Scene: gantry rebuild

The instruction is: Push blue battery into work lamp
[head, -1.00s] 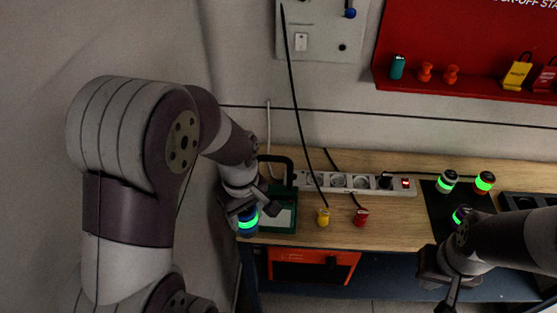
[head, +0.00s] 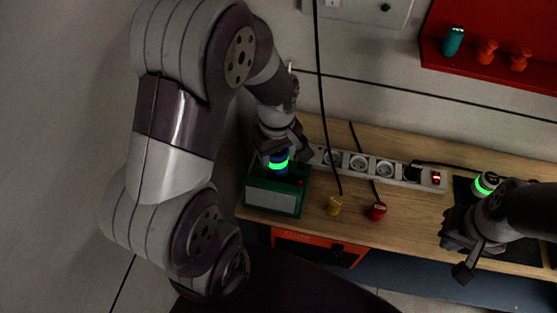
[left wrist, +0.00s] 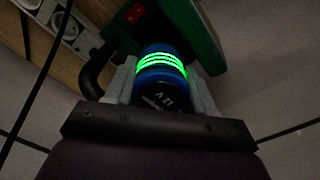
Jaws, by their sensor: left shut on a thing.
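The blue battery (head: 278,163) has a glowing green band. My left gripper (head: 285,148) is shut on it, over the back of the green work lamp (head: 250,187) on the bench's left end. In the left wrist view the battery (left wrist: 160,75) sits between both fingers, its "12 V" end towards my wrist and its far end against or just over the lamp's green body (left wrist: 203,35). Whether it is inside the lamp is hidden. My right gripper (head: 462,250) hangs at the bench's front right; its jaw opening is unclear.
A white power strip (head: 400,172) lies right of the lamp. A yellow plug (head: 334,206) and a red plug (head: 377,212) with black cables stand in front of it. Another green-lit battery (head: 487,183) stands on a dark mat. A red rack (head: 480,70) hangs behind.

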